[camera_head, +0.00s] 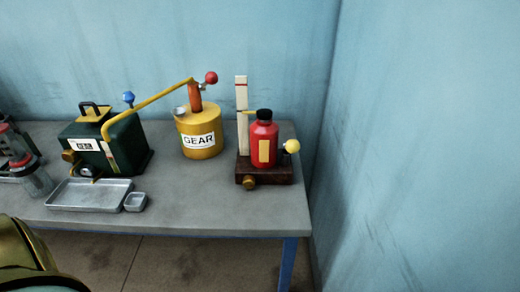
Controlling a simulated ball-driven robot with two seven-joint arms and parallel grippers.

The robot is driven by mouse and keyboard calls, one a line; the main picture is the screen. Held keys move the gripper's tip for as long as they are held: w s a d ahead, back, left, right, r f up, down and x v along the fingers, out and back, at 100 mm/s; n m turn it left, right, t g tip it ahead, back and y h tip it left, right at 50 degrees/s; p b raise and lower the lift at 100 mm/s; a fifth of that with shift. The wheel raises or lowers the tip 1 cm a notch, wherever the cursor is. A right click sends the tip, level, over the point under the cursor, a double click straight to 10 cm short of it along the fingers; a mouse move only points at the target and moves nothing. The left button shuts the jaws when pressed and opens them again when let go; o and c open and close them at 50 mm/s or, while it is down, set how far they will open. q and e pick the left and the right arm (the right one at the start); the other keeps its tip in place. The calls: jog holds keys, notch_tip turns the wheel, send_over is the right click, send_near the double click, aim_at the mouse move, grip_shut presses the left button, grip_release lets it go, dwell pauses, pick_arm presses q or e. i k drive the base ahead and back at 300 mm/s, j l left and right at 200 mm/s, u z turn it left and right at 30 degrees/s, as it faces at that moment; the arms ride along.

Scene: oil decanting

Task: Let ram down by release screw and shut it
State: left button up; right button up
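A red cylinder with a black top (264,140), which looks like the ram, stands upright on a dark brown base (275,180) at the right end of the table. A pale upright scale (241,90) stands at its left, with a small yellow pointer across it near the cylinder's top. A brass knob (250,183) on the base's front looks like the release screw; whether it is open or shut cannot be told. A yellow ball knob (292,146) is at the right. Neither of my grippers is clearly seen, and nothing touches the ram unit.
A yellow GEAR pump can (201,138) with a long spout stands left of the ram. A dark green box (122,145), a shallow metal tray (88,194) and a small dish (135,202) are further left. The table's front right is bare; a wall closes the right side.

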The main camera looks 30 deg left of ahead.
aim_at(249, 182)
jog(key=k+j+z, duration=0.35)
jog(key=j, duration=0.2)
jog(key=k+j+z, duration=0.35)
jog(key=k+j, duration=0.05)
jog(key=k, duration=0.1)
